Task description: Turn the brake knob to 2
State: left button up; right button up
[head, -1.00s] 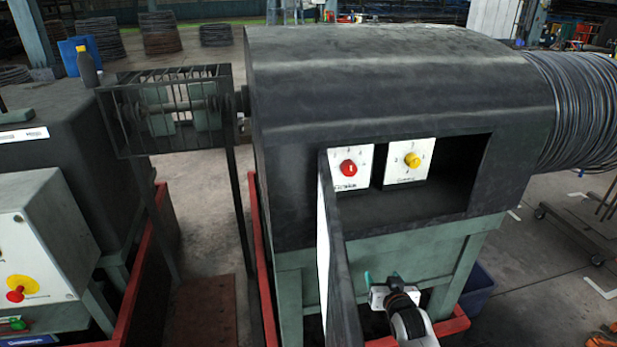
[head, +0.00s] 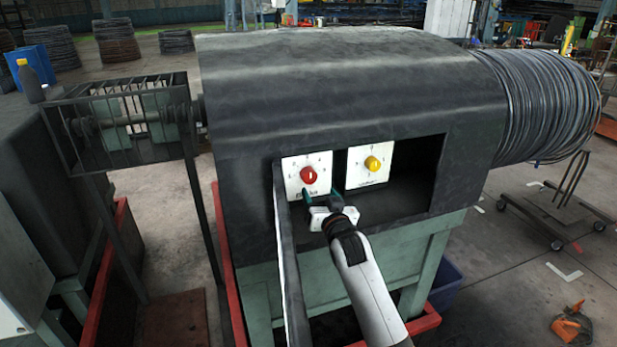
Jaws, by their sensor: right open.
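Two knobs on white dial plates sit in the recess of the dark machine housing. The red knob (head: 309,175) is on the left plate (head: 294,189), whose label is too small to read surely. The yellow knob (head: 373,163) is on the right plate (head: 357,178). The dial numbers are too small to read. My right gripper (head: 320,198) is open just below and in front of the red knob, with its dark green fingers pointing at the left plate. I cannot tell whether a finger touches the plate. My left gripper is not in view.
An open door panel (head: 289,260) stands out from the recess just left of my right arm. A wire coil (head: 548,105) is at the right of the housing (head: 330,85). A wire cage (head: 125,120) is at the left.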

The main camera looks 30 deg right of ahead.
aim_at(310, 179)
jog(key=x, duration=0.4)
jog(key=p+x, duration=0.1)
jog(key=x, duration=0.2)
jog(key=shift+w+f, duration=0.1)
jog(key=shift+f, duration=0.1)
jog(key=shift+x, duration=0.8)
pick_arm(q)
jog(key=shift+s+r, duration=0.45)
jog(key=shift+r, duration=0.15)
pick_arm(e)
jog(key=shift+w+d, duration=0.1)
jog(key=shift+w, duration=0.05)
jog(key=c, duration=1)
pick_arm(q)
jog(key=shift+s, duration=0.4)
pick_arm(e)
jog(key=shift+o, duration=0.2)
